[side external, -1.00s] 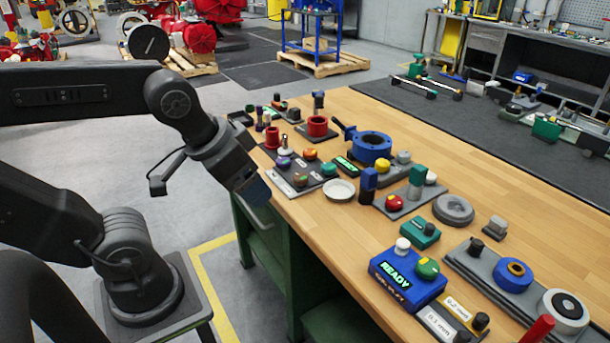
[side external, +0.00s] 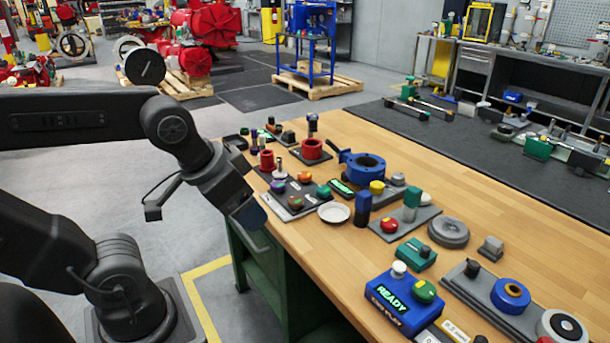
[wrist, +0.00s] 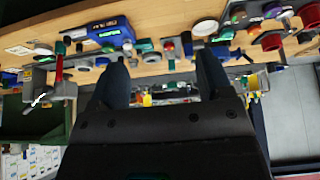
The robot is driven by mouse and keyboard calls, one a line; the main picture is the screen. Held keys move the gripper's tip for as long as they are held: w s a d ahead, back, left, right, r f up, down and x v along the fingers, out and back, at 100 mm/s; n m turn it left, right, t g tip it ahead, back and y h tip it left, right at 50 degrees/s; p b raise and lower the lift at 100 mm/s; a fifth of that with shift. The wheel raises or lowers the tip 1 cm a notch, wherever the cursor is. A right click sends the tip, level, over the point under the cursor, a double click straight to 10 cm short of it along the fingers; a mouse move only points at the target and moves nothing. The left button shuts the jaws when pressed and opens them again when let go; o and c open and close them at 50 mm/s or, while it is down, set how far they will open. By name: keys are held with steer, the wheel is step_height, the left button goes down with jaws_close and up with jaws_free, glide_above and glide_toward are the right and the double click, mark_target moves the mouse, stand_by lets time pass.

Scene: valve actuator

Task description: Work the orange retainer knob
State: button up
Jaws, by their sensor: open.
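A small orange knob (side external: 305,177) sits on a dark plate (side external: 290,212) near the bench's left edge, among purple, green and reddish knobs. I take it for the retainer knob. My gripper (side external: 258,222) hangs at the bench's near left edge, left of the plate and apart from it. In the wrist view, the two fingers of my gripper (wrist: 162,68) are spread with nothing between them. The wrist view shows the bench at a steep angle, and I cannot pick out the orange knob there with certainty.
A white dish (side external: 333,212), a blue flanged valve body (side external: 361,168) and a blue post (side external: 362,208) stand right of the plate. Red cups (side external: 312,149) stand behind it. A blue READY box (side external: 400,300) is at the front. Bare wood lies at the far right.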

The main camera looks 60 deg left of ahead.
steer(key=w+a+r+n+y, duration=0.1)
steer(key=w+a, duration=0.2)
steer(key=w, duration=0.2)
steer(key=w+a+r+n, duration=0.1)
steer(key=w+a+n, duration=0.15)
steer(key=w, duration=0.25)
steer(key=n+g+y, duration=0.2)
steer(key=n, duration=0.3)
glide_above(304, 175)
steer(key=s+d, duration=0.3)
steer(key=s, duration=0.1)
step_height(304, 175, down, 9)
steer(key=shift+m, duration=0.25)
steer(key=x, duration=1.3)
steer(key=shift+d, duration=0.2)
steer(key=shift+c, duration=0.2)
steer(key=c, duration=0.9)
